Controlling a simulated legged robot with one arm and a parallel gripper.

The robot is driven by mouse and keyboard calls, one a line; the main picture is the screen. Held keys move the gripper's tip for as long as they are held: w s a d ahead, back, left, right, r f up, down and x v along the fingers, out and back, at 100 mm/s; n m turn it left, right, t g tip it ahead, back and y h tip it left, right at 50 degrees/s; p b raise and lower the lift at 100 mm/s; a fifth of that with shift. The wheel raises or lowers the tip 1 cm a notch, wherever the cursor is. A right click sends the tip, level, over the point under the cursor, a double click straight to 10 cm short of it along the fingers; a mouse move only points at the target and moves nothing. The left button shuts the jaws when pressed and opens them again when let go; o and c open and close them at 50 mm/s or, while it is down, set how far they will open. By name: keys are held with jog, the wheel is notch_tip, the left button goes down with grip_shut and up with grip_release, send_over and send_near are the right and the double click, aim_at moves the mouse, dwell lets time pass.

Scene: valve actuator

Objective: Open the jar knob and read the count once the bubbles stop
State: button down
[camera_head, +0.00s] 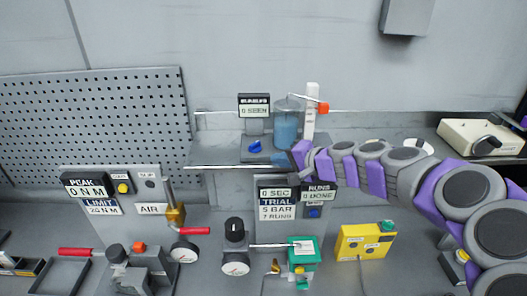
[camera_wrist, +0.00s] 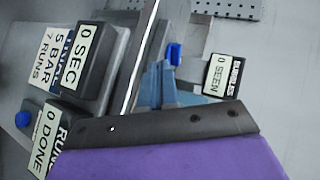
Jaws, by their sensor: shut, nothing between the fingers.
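The jar (camera_head: 286,128) is clear with blue liquid and stands on a grey shelf; bubbles cannot be made out. A blue knob (camera_head: 254,147) sits left of the jar's base; it also shows in the wrist view (camera_wrist: 174,53). The bubble counter (camera_head: 254,105) stands behind the knob and reads "0 SEEN"; it appears tilted in the wrist view (camera_wrist: 222,75). My gripper (camera_head: 299,153) is shut and empty, just in front of and below the jar, right of the knob and apart from it. In the wrist view its purple finger hides part of the jar.
Below the shelf, a panel (camera_head: 273,204) reads "0 SEC, TRIAL 5 BAR 7 RUNS", beside a "0 DONE" display (camera_head: 319,195). The shelf edge (camera_head: 225,167) runs close to my gripper. Gauges and coloured boxes fill the bench below.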

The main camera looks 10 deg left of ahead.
jog(key=m+y, duration=0.1)
jog(key=y, duration=0.1)
send_near(253, 147)
jog(key=shift+h, duration=0.3)
jog(key=x, duration=0.6)
jog(key=shift+w+d+f, duration=0.2)
jog(key=shift+d, duration=0.05)
jog(key=shift+w+a, duration=0.2)
jog(key=shift+a, duration=0.3)
jog(key=shift+a, duration=0.1)
jog(key=shift+s+a+m+t+h+b, duration=0.3)
jog(key=shift+m+t+b, duration=0.4)
jog(key=shift+b, duration=0.3)
jog(key=shift+a+r+m+t+h+b, duration=0.1)
jog(key=shift+a+m+t+h+b, duration=0.05)
jog(key=shift+m+t+h+b, duration=0.6)
jog(key=shift+s+a+b, duration=0.1)
jog(key=shift+b, duration=0.3)
